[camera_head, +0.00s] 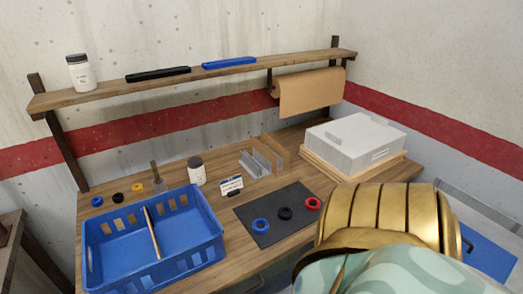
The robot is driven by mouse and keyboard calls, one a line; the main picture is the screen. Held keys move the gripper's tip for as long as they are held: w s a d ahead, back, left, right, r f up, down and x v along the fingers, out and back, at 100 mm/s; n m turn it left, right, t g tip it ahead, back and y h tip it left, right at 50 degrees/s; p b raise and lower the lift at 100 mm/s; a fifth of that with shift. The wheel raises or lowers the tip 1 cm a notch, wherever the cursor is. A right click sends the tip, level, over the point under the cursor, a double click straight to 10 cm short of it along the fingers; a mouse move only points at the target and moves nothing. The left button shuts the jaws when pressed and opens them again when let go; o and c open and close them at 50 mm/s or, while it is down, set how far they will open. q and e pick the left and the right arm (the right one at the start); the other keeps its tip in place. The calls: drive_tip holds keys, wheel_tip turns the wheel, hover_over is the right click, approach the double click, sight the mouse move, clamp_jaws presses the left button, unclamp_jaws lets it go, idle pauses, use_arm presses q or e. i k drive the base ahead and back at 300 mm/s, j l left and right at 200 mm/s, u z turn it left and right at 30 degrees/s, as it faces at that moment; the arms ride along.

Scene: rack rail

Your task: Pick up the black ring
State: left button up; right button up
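A black ring (285,213) lies flat on the dark grey mat (262,236) at the middle of the table, between a blue ring (261,226) and a red ring (313,204). A second, small black ring-like piece (117,198) lies at the table's left, between a blue one (97,201) and a yellow one (138,188). A gold and pale green part of my own body fills the lower right, just right of the mat. Neither gripper's fingers show.
A blue crate (101,276) with a thin divider stands front left. A white jar (196,172), a small label card (231,184), and metal and wooden upright pieces (257,162) stand behind the mat. A white box (355,137) is back right. A shelf (195,78) runs above.

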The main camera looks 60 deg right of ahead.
sight(284, 208)
drive_tip(key=z, duration=2.25)
